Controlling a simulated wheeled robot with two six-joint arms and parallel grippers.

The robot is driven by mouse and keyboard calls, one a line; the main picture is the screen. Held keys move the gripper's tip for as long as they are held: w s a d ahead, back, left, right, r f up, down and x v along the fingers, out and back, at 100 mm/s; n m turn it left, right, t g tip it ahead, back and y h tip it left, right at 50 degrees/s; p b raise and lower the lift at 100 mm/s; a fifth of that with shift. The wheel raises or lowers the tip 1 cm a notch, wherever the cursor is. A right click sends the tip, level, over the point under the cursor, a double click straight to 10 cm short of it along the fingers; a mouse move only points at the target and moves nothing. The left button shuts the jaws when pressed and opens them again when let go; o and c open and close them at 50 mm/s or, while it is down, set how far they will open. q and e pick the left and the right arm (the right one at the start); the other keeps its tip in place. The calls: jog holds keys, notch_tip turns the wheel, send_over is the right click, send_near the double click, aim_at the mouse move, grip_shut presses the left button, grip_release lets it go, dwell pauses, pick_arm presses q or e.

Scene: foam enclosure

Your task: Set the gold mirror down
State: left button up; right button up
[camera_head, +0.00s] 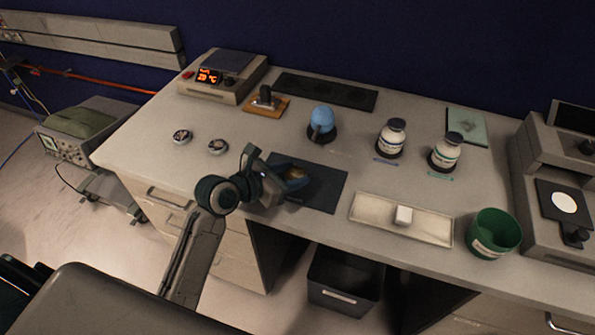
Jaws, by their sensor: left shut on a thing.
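My left gripper (287,180) reaches in from the lower left and hovers at or just above the dark mat (329,192) near the table's front edge. It is shut on a small gold-brown piece, which I take as the gold mirror (297,174). Most of that piece is hidden by the fingers. I cannot tell whether it touches the mat. My right gripper is not in view.
Two small round pieces (182,136) (217,147) lie left on the table. A pale tray (372,211) with a white block and a green cup (494,234) are to the right.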

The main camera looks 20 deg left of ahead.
aim_at(296, 175)
pick_arm(q)
jog(key=w, duration=0.3)
jog(key=shift+w+f, duration=0.15)
jog(key=shift+w, duration=0.1)
jog(key=shift+d+f+p, duration=0.1)
jog(key=shift+f+p, duration=0.35)
jog(key=shift+f, duration=1.45)
jog(key=o, duration=1)
jog(key=b+v, duration=0.1)
jog(key=v, duration=1.1)
jog(key=shift+s+r, duration=0.1)
